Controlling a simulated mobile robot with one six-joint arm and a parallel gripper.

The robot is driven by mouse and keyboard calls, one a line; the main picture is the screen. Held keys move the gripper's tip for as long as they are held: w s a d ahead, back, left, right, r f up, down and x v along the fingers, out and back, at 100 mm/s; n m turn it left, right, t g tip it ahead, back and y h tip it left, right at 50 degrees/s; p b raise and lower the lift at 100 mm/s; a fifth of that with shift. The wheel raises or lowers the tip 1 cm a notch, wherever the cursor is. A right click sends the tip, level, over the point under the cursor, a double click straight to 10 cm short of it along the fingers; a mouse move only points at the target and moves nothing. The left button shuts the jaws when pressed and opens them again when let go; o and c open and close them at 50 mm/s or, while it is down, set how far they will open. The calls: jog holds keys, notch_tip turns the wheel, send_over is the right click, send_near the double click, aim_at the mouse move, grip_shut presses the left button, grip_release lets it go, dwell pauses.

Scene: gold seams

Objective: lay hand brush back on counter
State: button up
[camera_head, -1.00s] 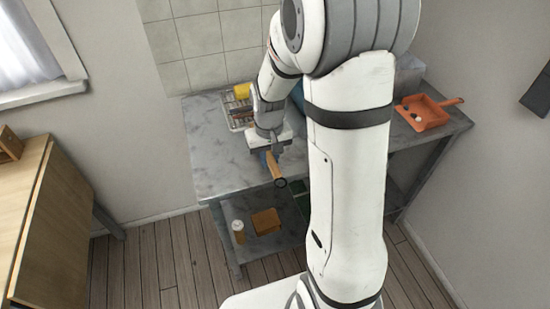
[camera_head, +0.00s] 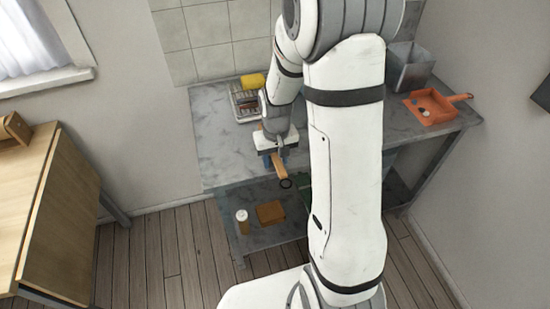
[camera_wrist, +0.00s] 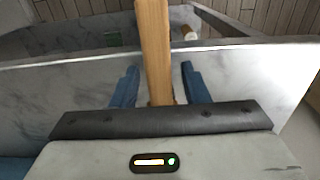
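The hand brush shows as a wooden handle (camera_head: 279,165) with a dark ring at its end, reaching past the front edge of the grey marble counter (camera_head: 222,150). In the wrist view the handle (camera_wrist: 154,50) runs between the two blue fingers and out over the counter edge. My gripper (camera_wrist: 160,68) is open around the handle, with a gap on each side. In the head view my gripper (camera_head: 272,161) is low at the counter's front edge. The brush head and bristles are hidden, so I cannot tell how they rest.
A rack (camera_head: 243,104) and a yellow sponge-like block (camera_head: 253,80) are at the back left of the counter. An orange dustpan (camera_head: 431,107) with small bits and a grey metal bin (camera_head: 409,68) are at the right. A cup (camera_head: 242,220) and a brown box (camera_head: 270,212) sit on the lower shelf.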

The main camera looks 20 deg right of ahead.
aim_at(276, 156)
jog(key=shift+r, duration=0.1)
notch_tip(276, 156, up, 11)
jog(key=s+a+r+t, duration=0.1)
jog(key=s+r, duration=0.3)
jog(key=s, duration=0.4)
jog(key=s+r+t, duration=0.1)
jog(key=s+r, duration=0.2)
jog(key=s, duration=0.5)
jog(key=shift+a+r+t, duration=0.3)
jog(key=shift+a+r, duration=0.05)
jog(key=shift+r, duration=0.05)
jog(key=shift+s, duration=0.1)
jog(key=shift+c, duration=0.5)
jog(key=shift+d, duration=0.1)
